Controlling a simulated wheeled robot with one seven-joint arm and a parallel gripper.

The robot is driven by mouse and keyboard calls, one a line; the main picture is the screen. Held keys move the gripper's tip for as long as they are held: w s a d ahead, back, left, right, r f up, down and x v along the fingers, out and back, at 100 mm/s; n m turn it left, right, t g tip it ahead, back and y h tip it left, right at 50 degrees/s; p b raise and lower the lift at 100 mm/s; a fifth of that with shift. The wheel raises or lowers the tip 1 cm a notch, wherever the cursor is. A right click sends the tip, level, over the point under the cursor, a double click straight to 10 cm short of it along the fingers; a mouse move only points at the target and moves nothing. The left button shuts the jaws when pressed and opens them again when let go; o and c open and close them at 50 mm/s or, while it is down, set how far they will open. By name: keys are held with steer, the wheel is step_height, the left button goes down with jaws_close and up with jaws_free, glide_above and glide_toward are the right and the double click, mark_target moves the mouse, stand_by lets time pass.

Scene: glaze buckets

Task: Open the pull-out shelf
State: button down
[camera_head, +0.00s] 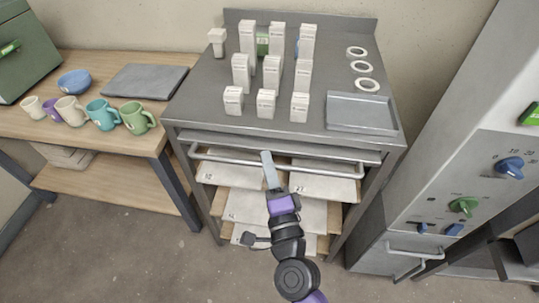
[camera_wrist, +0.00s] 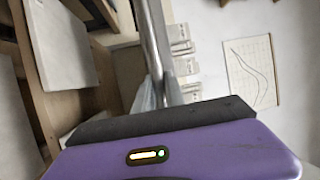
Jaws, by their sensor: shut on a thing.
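The pull-out shelf is at the top front of the grey metal cabinet, with a long horizontal bar handle (camera_head: 230,157) across its front. The shelf's front edge (camera_head: 330,151) lies close under the worktop. My gripper (camera_head: 266,156) reaches up to the middle of the bar in the head view. In the wrist view the fingers (camera_wrist: 158,92) are shut around the metal bar (camera_wrist: 154,40), which runs up out of the picture. The fingers hide the part of the bar they hold.
Several white boxes (camera_head: 272,72) stand on the cabinet's worktop (camera_head: 200,98), beside rings and a grey tray (camera_head: 361,113). Boards (camera_head: 322,187) lie below the handle. A wooden bench with mugs (camera_head: 105,114) is at left. A machine with knobs (camera_head: 464,206) is at right. Floor in front is clear.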

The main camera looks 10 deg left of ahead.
steer(key=s+b, duration=0.1)
steer(key=s, duration=1.9)
steer(key=shift+s+a, duration=0.25)
steer(key=shift+a, duration=0.1)
steer(key=c, duration=1.4)
jaws_free()
steer(key=b+v, duration=0.2)
steer(key=v, duration=0.6)
steer(key=shift+w, duration=0.1)
